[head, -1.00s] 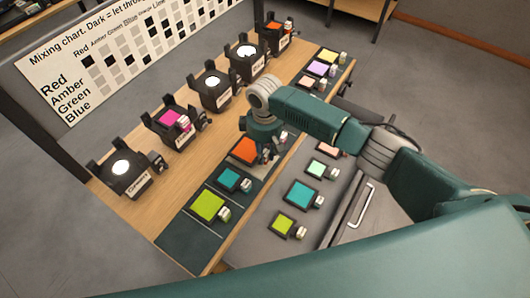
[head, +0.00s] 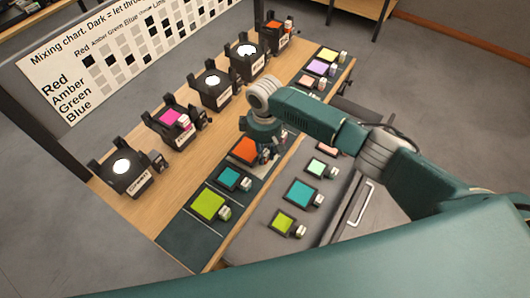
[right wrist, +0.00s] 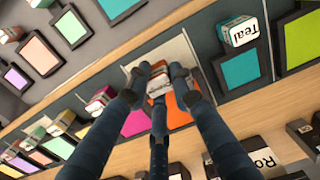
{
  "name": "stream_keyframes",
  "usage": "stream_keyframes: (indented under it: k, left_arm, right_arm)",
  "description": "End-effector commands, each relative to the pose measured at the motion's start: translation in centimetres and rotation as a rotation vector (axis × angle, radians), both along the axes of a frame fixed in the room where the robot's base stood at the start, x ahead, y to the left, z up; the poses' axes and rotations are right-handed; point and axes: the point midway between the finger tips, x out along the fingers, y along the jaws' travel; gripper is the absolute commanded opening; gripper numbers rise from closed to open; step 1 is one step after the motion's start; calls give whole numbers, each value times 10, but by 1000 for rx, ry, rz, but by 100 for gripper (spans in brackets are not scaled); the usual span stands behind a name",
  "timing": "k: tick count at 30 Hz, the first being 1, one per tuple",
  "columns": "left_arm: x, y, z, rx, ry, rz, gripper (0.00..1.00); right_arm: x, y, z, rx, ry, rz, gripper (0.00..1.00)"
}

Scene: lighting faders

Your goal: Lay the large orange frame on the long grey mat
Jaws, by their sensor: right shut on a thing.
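In the right wrist view my right gripper (right wrist: 158,82) covers the tag, and orange (right wrist: 178,112) shows around the fingers. The long dark grey mat (head: 187,249) runs along the table's front edge. The orange frame is over or on a paler patch (right wrist: 172,52) of this strip; I cannot tell whether it touches. My left gripper is out of view.
A teal frame (head: 228,179) and a lime frame (head: 208,205) lie on the mat beside the orange one. Several black lamps, one with magenta (head: 170,117), line the table's back. A grey cart top (head: 262,238) in front holds more frames. The mat's near end is bare.

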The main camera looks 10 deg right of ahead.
Motion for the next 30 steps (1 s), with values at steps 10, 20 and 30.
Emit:
stream_keyframes:
  k: [10, 20, 30]
  left_arm:
    - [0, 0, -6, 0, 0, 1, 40]
    - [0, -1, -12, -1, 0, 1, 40]
    - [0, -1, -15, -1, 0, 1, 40]
  right_arm:
    - [0, 0, -10, 1, 0, 0, 0]
    - [0, 0, -18, 1, 0, 0, 0]
    - [0, 0, -23, 1, -1, 0, 36]
